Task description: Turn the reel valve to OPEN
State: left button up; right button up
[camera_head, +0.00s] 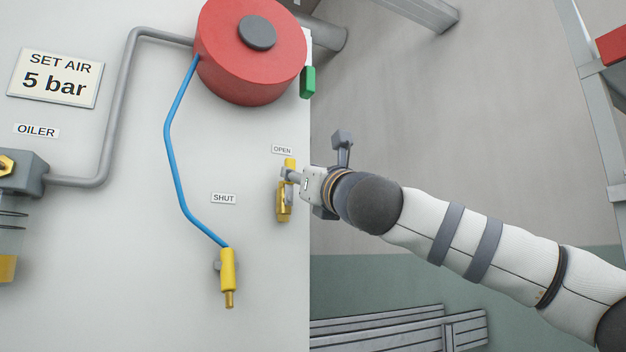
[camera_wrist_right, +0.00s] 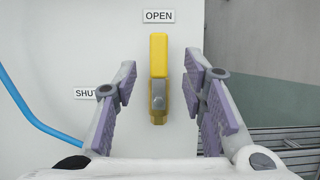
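The reel valve (camera_wrist_right: 158,62) has a yellow lever standing upright under the OPEN label (camera_wrist_right: 158,16) in the right wrist view. Its grey pivot and brass body are below the lever. In the head view the valve (camera_head: 284,207) is at the panel's right edge, partly hidden by my gripper. My right gripper (camera_wrist_right: 161,80) is open, with one purple-padded finger on each side of the valve. A gap shows between the left finger and the lever. My left gripper is not in view.
The SHUT label (camera_head: 223,198) is left of the valve. A red reel (camera_head: 250,75) is above, with a blue hose (camera_head: 177,185) running to a yellow nozzle (camera_head: 228,270). Slatted benches (camera_head: 400,330) are low at right. Open space lies right of the panel.

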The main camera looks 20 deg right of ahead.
jog(key=v, duration=0.5)
jog(key=shift+s, duration=0.1)
jog(key=shift+a, duration=0.1)
